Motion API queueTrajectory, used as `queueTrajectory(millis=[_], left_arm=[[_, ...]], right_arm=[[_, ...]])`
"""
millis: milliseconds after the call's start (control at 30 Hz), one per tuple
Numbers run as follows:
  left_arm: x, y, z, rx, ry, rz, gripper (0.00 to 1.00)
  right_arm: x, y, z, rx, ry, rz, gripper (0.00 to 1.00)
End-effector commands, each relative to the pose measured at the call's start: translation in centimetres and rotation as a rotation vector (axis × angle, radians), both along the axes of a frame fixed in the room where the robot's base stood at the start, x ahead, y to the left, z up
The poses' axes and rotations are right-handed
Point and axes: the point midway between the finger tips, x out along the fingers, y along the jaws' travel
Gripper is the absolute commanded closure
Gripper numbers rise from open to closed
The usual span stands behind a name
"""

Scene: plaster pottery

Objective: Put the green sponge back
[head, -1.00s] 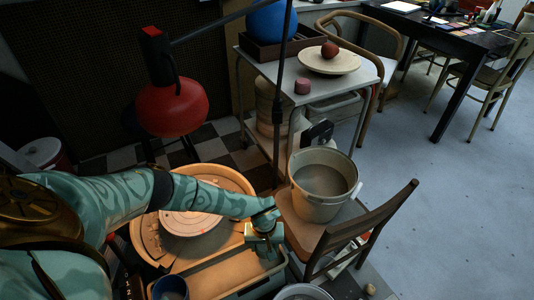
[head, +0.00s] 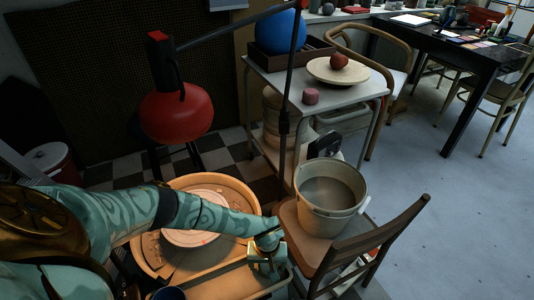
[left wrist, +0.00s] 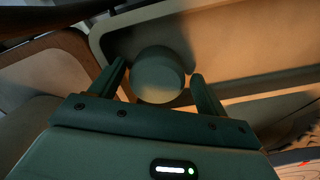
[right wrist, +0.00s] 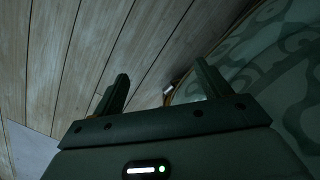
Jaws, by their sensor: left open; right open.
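A round, dull green sponge (left wrist: 158,75) sits in the pale tray (left wrist: 270,82) in the left wrist view. My left gripper (left wrist: 159,70) is open, with one finger on each side of the sponge; I cannot tell whether either finger touches it. In the head view my left gripper (head: 266,256) is over the right end of the pottery wheel's tray (head: 215,282), and I cannot make out the sponge there. My right gripper (right wrist: 160,84) is open and empty, with wooden planks behind it in the right wrist view.
A grey bucket (head: 328,205) stands on a wooden chair (head: 375,235) right of my left gripper. The pottery wheel (head: 195,225) lies under my left forearm, and a red lamp (head: 175,115) hangs behind it. A metal trolley (head: 350,88) stands farther back. Open floor lies at right.

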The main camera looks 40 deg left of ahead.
Motion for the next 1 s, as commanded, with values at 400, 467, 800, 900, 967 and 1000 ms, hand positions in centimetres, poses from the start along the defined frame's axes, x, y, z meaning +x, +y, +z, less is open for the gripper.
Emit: queueTrajectory(millis=[400, 467, 800, 900, 967, 1000], left_arm=[[0.3, 0.1, 9.8, 0.0, -0.011, -0.001, 0.24], [0.2, 0.1, 10.7, 0.001, -0.01, 0.0, 0.24], [0.0, 0.1, 12.0, 0.001, -0.001, 0.001, 0.24], [0.0, 0.1, 11.9, 0.001, -0.001, 0.001, 0.24], [0.0, 0.1, 11.9, 0.001, -0.001, 0.001, 0.24], [0.0, 0.1, 11.9, 0.0, -0.001, 0.001, 0.24]], right_arm=[[-0.9, 2.4, 3.8, 0.039, -0.042, -0.086, 0.24], [-0.7, 2.5, 4.2, 0.039, -0.047, -0.088, 0.24], [-0.4, 2.4, 4.6, 0.039, -0.054, -0.086, 0.24], [-0.4, 2.4, 4.6, 0.039, -0.054, -0.086, 0.24], [-0.4, 2.4, 4.6, 0.039, -0.054, -0.086, 0.24], [-0.4, 2.4, 4.6, 0.039, -0.054, -0.086, 0.24]])
